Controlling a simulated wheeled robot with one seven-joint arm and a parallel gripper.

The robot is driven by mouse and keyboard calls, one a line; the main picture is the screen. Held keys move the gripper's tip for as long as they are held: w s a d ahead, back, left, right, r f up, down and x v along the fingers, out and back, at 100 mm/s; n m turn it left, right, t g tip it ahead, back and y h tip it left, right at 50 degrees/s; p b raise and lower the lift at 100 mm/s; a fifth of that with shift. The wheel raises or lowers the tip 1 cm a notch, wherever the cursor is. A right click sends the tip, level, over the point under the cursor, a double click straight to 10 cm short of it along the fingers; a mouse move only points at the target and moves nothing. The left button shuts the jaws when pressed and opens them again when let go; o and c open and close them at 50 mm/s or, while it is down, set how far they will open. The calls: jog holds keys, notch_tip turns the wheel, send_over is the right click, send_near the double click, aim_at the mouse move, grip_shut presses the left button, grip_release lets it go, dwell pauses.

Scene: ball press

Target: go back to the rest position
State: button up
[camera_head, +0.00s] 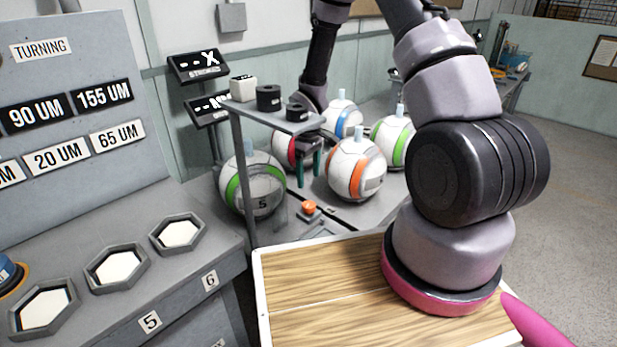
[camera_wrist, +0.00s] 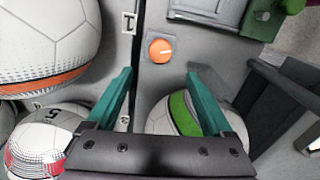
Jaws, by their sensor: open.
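My gripper (camera_head: 308,165) hangs fingers-down over the grey bench among the balls, behind the small shelf. Its two green fingers are apart in the wrist view (camera_wrist: 160,75), with nothing held between them. A green-striped ball (camera_head: 252,185) is left of the gripper. An orange-striped ball (camera_head: 355,170) is to its right and also shows in the wrist view (camera_wrist: 48,45). Blue-striped (camera_head: 342,120) and second green-striped (camera_head: 396,142) balls stand farther back.
A small shelf (camera_head: 262,113) with white and black pieces stands close by the gripper. An orange button (camera_head: 309,207) is on the bench in front. A grey panel with hexagonal sockets (camera_head: 116,266) is at left. Open floor (camera_head: 575,175) lies at right.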

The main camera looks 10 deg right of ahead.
jog(key=s+d+r+m+t, duration=0.2)
jog(key=r+m, duration=0.1)
jog(key=r, duration=1)
jog(key=s+d+r+m+t, duration=0.1)
jog(key=d+r+m, duration=0.2)
jog(key=r, duration=1)
jog(key=s+d+r+m+t+y, duration=0.1)
jog(key=s+r+m+t, duration=0.3)
jog(key=s+r, duration=1.3)
jog(key=shift+s+r+m+y, duration=0.15)
jog(key=shift+s+m+y, duration=0.35)
jog(key=shift+s+m, duration=0.6)
